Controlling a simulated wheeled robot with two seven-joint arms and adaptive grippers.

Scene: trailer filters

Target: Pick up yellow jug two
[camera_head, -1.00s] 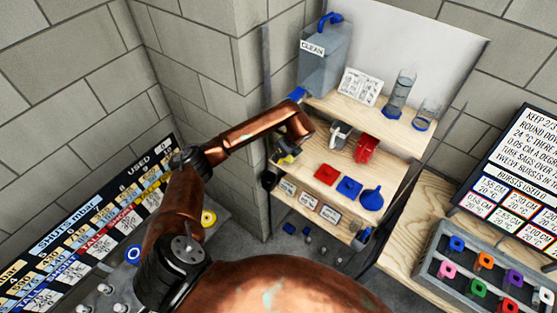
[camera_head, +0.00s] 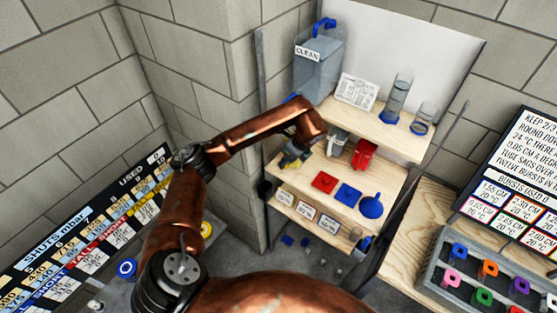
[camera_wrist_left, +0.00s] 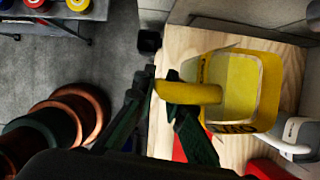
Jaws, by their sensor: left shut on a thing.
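The yellow jug (camera_wrist_left: 243,88) is large in the left wrist view, its open mouth facing the camera and dark lettering on its side. My left gripper (camera_wrist_left: 166,92) is shut on the jug's yellow handle, a finger on either side of it. My right gripper is not in view.
A grey-white jug (camera_head: 337,140) and a red jug (camera_head: 364,154) stand right of it on the middle shelf (camera_head: 310,168). A red pad (camera_head: 323,181), a blue pad (camera_head: 348,193) and a blue funnel (camera_head: 371,205) lie in front. The upper shelf (camera_head: 350,112) overhangs.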

